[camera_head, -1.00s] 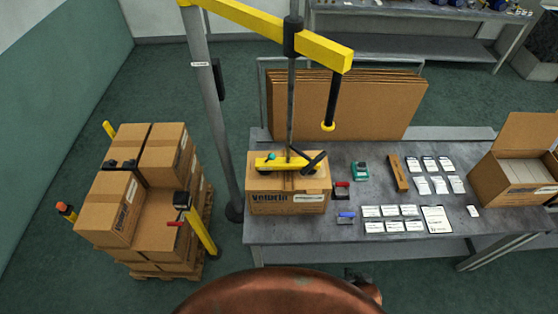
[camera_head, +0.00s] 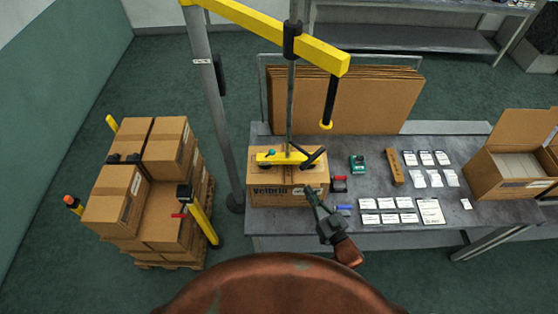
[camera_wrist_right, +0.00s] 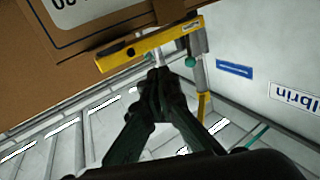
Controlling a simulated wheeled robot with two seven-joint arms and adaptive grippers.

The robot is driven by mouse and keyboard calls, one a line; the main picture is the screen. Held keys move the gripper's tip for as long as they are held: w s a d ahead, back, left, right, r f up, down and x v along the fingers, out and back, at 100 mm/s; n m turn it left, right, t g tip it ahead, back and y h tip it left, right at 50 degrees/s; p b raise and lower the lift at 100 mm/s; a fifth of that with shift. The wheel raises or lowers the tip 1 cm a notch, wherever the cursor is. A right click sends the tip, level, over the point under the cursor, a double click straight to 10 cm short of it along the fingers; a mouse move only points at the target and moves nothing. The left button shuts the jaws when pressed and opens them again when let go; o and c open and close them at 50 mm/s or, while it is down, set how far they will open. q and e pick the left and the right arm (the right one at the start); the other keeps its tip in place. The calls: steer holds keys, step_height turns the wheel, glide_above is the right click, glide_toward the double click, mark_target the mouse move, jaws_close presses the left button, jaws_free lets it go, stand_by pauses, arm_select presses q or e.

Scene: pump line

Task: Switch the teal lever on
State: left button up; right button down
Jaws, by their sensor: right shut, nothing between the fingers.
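The teal lever shows as a small teal knob (camera_head: 271,153) at the left end of the yellow lifting bar (camera_head: 283,158), which sits on top of a closed carton (camera_head: 275,192). In the right wrist view the teal knob (camera_wrist_right: 190,61) hangs beside the yellow bar (camera_wrist_right: 140,47), just right of and beyond my fingertips, apart from them. My right gripper (camera_head: 311,194) is shut and empty in front of the carton's right front side. It also shows in the right wrist view (camera_wrist_right: 157,76). My left gripper is out of view.
A yellow overhead arm (camera_head: 290,40) on a grey post (camera_head: 217,110) carries the bar by a vertical rod. A black handle (camera_head: 329,98) hangs to the right. Labels and small tools lie on the grey bench (camera_head: 350,215). A stacked pallet (camera_head: 165,220) stands left.

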steer(key=a+r+y, duration=0.1)
steer(key=s+a+r+n+y, duration=0.1)
steer(key=a, duration=0.1)
steer(key=shift+s+a+r+y, duration=0.15)
steer(key=shift+a+r+y, duration=0.05)
steer(key=shift+r+y, duration=0.2)
steer(key=p+x, duration=0.3)
steer(key=x, duration=1.1)
steer(key=shift+p, duration=0.4)
steer(key=shift+r, duration=0.1)
